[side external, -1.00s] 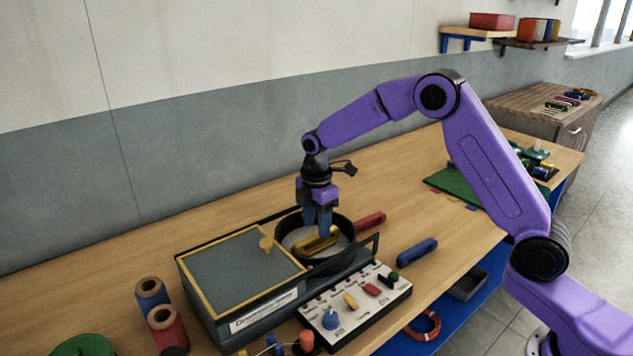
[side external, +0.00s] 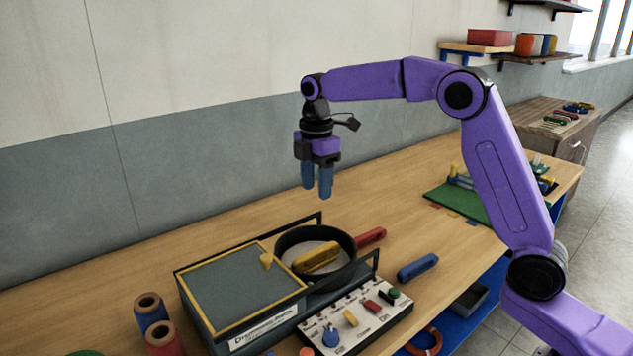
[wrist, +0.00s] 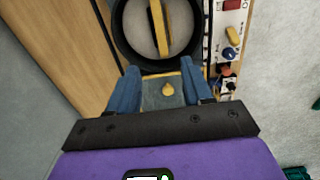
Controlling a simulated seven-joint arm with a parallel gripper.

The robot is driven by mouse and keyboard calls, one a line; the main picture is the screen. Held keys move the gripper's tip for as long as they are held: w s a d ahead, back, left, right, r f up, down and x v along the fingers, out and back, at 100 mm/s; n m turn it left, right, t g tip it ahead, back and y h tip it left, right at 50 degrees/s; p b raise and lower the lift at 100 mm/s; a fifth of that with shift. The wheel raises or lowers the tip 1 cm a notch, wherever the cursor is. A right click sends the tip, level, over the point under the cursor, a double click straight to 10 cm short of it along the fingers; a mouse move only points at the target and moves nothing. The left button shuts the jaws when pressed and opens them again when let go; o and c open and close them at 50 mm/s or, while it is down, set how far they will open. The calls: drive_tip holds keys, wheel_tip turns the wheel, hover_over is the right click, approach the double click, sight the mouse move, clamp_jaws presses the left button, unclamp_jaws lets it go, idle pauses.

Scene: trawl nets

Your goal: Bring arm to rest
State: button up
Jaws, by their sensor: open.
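My gripper (side external: 317,192) is open and empty, with its blue fingers pointing down in the air above the bench. It also shows in the wrist view (wrist: 160,90), with a gap between the two fingers. Below it, a yellow net needle-like piece (side external: 317,258) lies inside a black round pan (side external: 350,273). The same yellow piece (wrist: 159,28) lies in the pan (wrist: 127,42) in the wrist view. The gripper is apart from both.
A grey box with a yellow-edged lid (side external: 235,285) stands beside the pan. A control panel (side external: 372,318), a blue piece (side external: 417,267), a red piece (side external: 370,237) and two spools (side external: 152,308) are nearby. The bench behind the pan (side external: 220,225) is clear.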

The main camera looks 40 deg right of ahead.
drive_tip(key=s+a+f+m, duration=0.1)
drive_tip(key=s+a+m, duration=0.25)
drive_tip(key=s, duration=1.55)
drive_tip(key=s+d+f+m, duration=0.1)
drive_tip(key=s+d+f, duration=0.1)
drive_tip(key=s, duration=0.8)
drive_tip(key=s+d+f+m, duration=0.1)
drive_tip(key=s+d+f, duration=0.2)
drive_tip(key=s, duration=0.6)
drive_tip(key=shift+s+d+f, duration=0.3)
drive_tip(key=shift+s+d, duration=0.1)
drive_tip(key=shift+d, duration=0.45)
